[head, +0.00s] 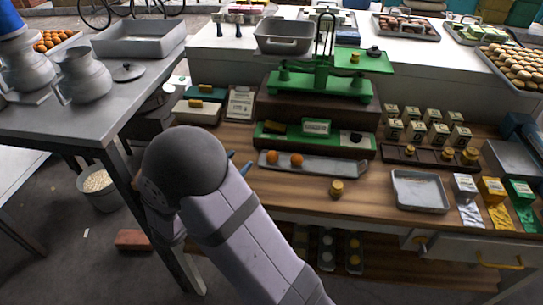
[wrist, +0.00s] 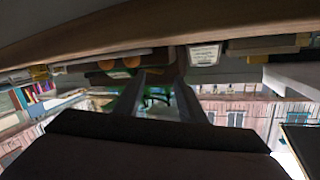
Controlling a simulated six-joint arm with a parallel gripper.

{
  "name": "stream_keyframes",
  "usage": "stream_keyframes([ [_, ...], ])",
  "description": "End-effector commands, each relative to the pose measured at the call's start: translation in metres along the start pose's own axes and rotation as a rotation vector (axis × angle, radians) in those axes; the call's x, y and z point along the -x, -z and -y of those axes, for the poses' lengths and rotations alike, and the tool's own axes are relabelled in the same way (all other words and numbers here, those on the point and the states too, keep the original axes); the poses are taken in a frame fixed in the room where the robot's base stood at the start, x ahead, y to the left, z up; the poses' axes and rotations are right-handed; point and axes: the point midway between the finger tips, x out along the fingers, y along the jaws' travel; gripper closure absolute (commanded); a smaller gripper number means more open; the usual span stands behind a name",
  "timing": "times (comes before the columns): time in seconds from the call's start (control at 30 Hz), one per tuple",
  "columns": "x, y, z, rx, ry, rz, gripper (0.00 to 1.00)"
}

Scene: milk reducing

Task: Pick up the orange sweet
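Two orange sweets lie side by side near the left end of a long grey metal tray (head: 335,168) on the wooden counter: the left sweet (head: 270,157) and the right sweet (head: 297,160). Two orange shapes, likely the sweets (wrist: 105,65) (wrist: 131,62), show left of the fingers.
A green balance scale (head: 320,85) stands behind on a dark base, with a green box row (head: 315,135) just behind the tray. A brass weight (head: 336,188) and small grey tray (head: 419,190) lie to the right. A metal table (head: 120,100) with jugs is at left.

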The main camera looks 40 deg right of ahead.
Motion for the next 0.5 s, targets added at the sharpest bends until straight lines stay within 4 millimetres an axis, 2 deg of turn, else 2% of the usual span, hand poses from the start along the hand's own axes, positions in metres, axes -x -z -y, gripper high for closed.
stream_keyframes([
  [0.03,-0.006,-0.001,-0.018,0.081,-0.031,-0.007,0.63],
  [0.1,-0.01,-0.001,-0.035,0.169,-0.06,-0.013,0.63],
  [0.2,-0.013,-0.001,-0.049,0.239,-0.083,-0.015,0.63],
  [0.5,-0.024,0.0,-0.054,0.26,-0.092,-0.016,0.63],
])
